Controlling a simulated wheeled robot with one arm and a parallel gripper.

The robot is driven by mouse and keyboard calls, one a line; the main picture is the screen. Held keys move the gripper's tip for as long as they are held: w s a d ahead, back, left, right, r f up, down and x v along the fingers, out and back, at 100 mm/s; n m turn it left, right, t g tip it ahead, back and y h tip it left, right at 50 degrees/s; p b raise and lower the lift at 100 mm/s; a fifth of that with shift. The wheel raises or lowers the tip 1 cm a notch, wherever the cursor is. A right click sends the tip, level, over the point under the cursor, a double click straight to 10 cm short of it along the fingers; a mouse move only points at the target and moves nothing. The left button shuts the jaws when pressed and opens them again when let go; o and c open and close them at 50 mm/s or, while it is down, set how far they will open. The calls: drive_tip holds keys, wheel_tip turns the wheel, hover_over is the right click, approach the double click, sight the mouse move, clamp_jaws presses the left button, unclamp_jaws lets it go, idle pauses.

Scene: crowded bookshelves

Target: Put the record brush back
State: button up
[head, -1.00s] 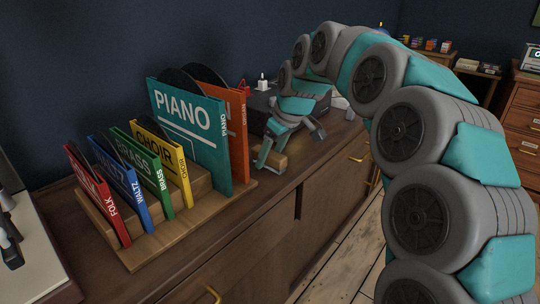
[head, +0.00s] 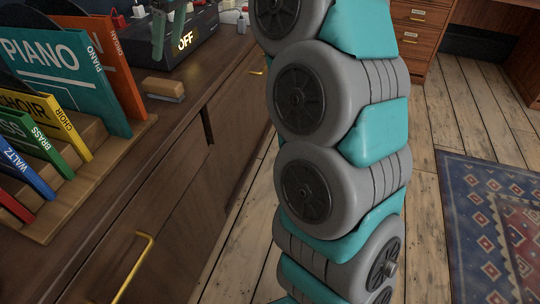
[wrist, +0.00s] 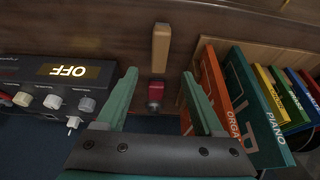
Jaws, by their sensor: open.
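The brush (head: 163,90) is right of the record rack in the head view. It also shows in the wrist view (wrist: 161,48), beyond my fingertips. My gripper (wrist: 159,76) is open and empty, with its two teal fingers spread apart. In the head view only part of the gripper (head: 170,30) shows at the top edge, above and behind the brush, apart from it.
The record rack (head: 85,190) holds several upright sleeves. A black device with an OFF display (head: 185,41) and knobs stands behind the brush. A small red-topped item (wrist: 155,92) appears between my fingers in the wrist view. Bare cabinet top lies in front of the brush.

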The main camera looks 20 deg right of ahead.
drive_tip(key=s+d+f+m+g+h, duration=0.1)
drive_tip(key=s+d+f+m, duration=0.2)
drive_tip(key=s+f, duration=0.5)
drive_tip(key=s+d+f+m+g+h, duration=0.1)
drive_tip(key=s+d+f+m, duration=0.3)
drive_tip(key=s, duration=1.3)
drive_tip(key=s+d+f+m+g+h, duration=0.1)
drive_tip(key=s+d+f, duration=0.5)
drive_tip(key=s+f, duration=0.6)
drive_tip(key=shift+s+d+m+g, duration=0.35)
drive_tip(key=shift+s+m+g, duration=0.35)
drive_tip(key=shift+m, duration=0.5)
drive_tip(key=shift+w, duration=0.15)
